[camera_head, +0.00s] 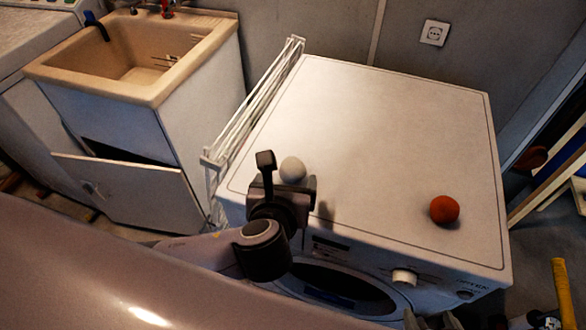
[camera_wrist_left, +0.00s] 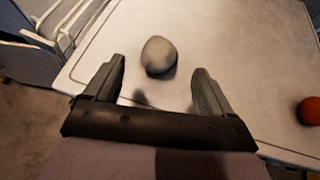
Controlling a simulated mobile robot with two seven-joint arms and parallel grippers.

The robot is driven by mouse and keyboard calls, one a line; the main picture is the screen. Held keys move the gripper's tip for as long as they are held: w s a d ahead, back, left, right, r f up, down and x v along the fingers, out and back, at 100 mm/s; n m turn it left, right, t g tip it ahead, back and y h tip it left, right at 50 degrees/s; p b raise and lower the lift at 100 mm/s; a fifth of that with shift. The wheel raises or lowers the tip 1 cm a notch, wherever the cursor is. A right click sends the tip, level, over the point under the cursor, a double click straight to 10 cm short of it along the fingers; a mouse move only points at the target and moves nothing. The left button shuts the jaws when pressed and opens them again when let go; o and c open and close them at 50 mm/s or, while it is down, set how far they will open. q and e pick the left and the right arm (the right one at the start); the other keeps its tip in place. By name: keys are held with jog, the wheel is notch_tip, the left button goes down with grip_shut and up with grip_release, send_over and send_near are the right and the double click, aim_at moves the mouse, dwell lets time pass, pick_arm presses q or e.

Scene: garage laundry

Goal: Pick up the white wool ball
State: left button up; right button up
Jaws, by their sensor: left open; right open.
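The white wool ball (camera_head: 293,170) rests on the white washing machine top (camera_head: 380,120), near its front left corner. My left gripper (camera_head: 287,182) is open and empty at the front edge of the machine, just in front of the ball in the head view. In the left wrist view the ball (camera_wrist_left: 159,56) lies just beyond and between the two open fingertips (camera_wrist_left: 158,72), with room on both sides. It does not look gripped. My right gripper (camera_head: 480,322) shows only in part at the bottom edge of the head view, low in front of the machine, with its jaws apart.
An orange-red ball (camera_head: 445,209) sits on the machine top at the right; it also shows in the left wrist view (camera_wrist_left: 309,111). A white folding rack (camera_head: 255,100) stands along the machine's left side. A beige sink (camera_head: 140,60) is further left. The top's middle and back are clear.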

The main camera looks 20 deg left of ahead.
aim_at(292, 170)
pick_arm(q)
jog(key=shift+x, duration=3.4)
jog(key=shift+s+d, duration=0.1)
jog(key=c, duration=1.1)
